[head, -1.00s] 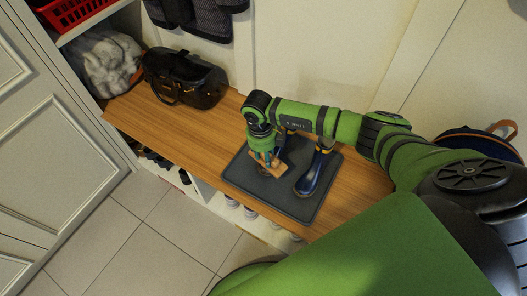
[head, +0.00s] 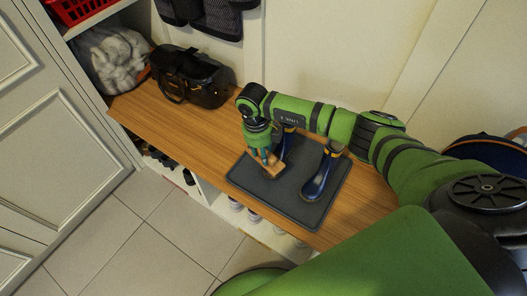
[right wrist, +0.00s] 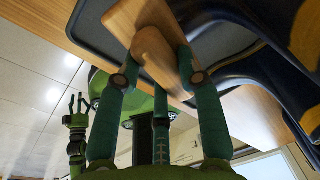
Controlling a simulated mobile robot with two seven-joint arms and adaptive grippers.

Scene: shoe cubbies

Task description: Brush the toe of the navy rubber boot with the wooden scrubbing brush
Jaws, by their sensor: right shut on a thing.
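Two navy boots with yellow-orange trim stand on a dark grey mat (head: 300,212) on the bench. The right boot (head: 318,182) shows almost whole in the head view; the other boot (head: 288,147) is partly hidden behind my right gripper (head: 267,160). Navy boot surfaces (right wrist: 262,62) also show in the right wrist view. My right gripper points down and is shut on the wooden brush (head: 273,168), whose pale wood (right wrist: 124,20) fills the space between its fingers. The bristles are hidden, and contact with a boot cannot be told. My left gripper (right wrist: 78,102) appears small in the right wrist view, fingers apart, empty.
The wooden bench (head: 205,137) is clear left of the mat. A black bag (head: 190,78) and a grey-white fluffy item (head: 112,60) lie farther left. Shoes sit in cubbies below. A navy bag (head: 485,150) is at the right. A wall stands behind.

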